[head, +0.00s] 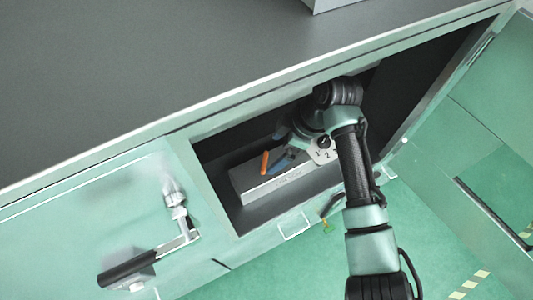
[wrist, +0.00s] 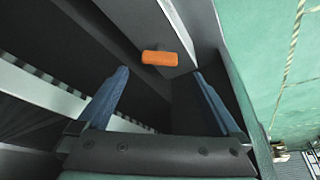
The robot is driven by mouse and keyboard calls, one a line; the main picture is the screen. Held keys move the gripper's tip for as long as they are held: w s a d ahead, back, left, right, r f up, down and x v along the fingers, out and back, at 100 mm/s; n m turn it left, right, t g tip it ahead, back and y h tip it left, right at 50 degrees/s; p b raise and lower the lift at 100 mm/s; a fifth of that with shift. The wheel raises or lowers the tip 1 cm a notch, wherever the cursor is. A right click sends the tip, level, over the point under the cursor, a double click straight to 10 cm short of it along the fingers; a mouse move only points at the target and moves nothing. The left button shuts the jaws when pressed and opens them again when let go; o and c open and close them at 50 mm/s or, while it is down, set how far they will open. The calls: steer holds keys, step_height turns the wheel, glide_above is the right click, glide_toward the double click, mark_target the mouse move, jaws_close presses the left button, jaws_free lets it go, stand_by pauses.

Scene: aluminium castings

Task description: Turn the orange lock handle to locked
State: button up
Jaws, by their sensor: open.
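The orange lock handle (head: 264,162) is a short bar on a grey box (head: 262,194) inside the open cabinet compartment. In the head view it stands near upright in the picture. In the wrist view the orange handle (wrist: 159,58) lies nearly level across the picture, just beyond the fingertips. My gripper (wrist: 160,75) is open, with one blue finger to each side of the handle's line and nothing between them. In the head view my gripper (head: 278,153) is inside the compartment, just right of the handle, partly hidden by my arm. I see no contact with the handle.
The compartment's frame (head: 215,195) surrounds my reaching arm closely. An open door (head: 480,120) stands at the right. At the left is a closed green door (head: 70,225) with a large black lever (head: 130,268). The grey top (head: 150,80) above is mostly clear.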

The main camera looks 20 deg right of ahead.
mark_target(266, 160)
steer(key=x, duration=0.6)
steer(key=shift+w+a+f+p, duration=0.1)
steer(key=shift+f+p, duration=0.1)
steer(key=shift+p, duration=0.2)
steer(key=shift+c, duration=0.2)
steer(key=c, duration=1.3)
steer(key=shift+o, duration=0.2)
